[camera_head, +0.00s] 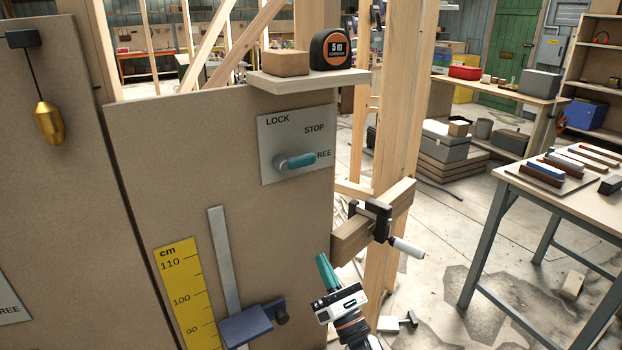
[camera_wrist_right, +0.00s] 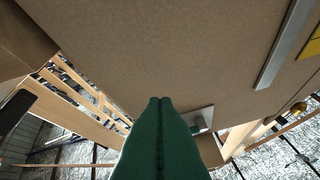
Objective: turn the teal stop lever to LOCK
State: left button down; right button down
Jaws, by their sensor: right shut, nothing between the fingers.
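The teal stop lever (camera_head: 297,161) sits on a grey plate (camera_head: 268,128) marked LOCK, STOP and FREE on the brown panel. Its handle points right, and its tip covers the first letter of FREE. My right gripper (camera_head: 321,257), with green fingers, is below the plate and apart from the lever. In the right wrist view its fingers (camera_wrist_right: 161,100) are together and empty. The plate (camera_wrist_right: 207,112) shows just beyond them, with a small part of the lever (camera_wrist_right: 196,127) partly hidden by the fingers. My left gripper is not in view.
A shelf above the plate holds a tape measure (camera_head: 331,49) and a wooden block (camera_head: 286,63). A clamp (camera_head: 378,217) on a wooden beam juts out right of the panel. A yellow scale (camera_head: 181,290) and a blue slider (camera_head: 252,325) are lower left.

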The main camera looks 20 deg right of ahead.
aim_at(296, 161)
notch_tip(296, 161, up, 7)
jog(key=s+n+t+y, duration=0.1)
jog(key=n+t+y, duration=0.1)
jog(key=n, duration=0.3)
jog(key=shift+s+d, duration=0.2)
jog(key=shift+s, duration=0.15)
jog(key=shift+w+r, duration=0.1)
jog(key=shift+r, duration=0.05)
jog(key=p+x, duration=0.2)
jog(key=x, duration=0.2)
jog(key=s+r+p+x, duration=0.1)
jog(key=p+x, duration=0.2)
jog(key=x, duration=0.1)
jog(key=s+r+p+x, duration=0.1)
jog(key=p+x, duration=0.2)
jog(key=x, duration=0.1)
jog(key=shift+w+d+r, duration=0.1)
jog(key=shift+w+r, duration=0.05)
jog(key=shift+w, duration=0.1)
jog(key=shift+d+r+n+y+b, duration=0.1)
jog(key=shift+d+n+y+b, duration=0.1)
jog(key=shift+n+y+b, duration=0.6)
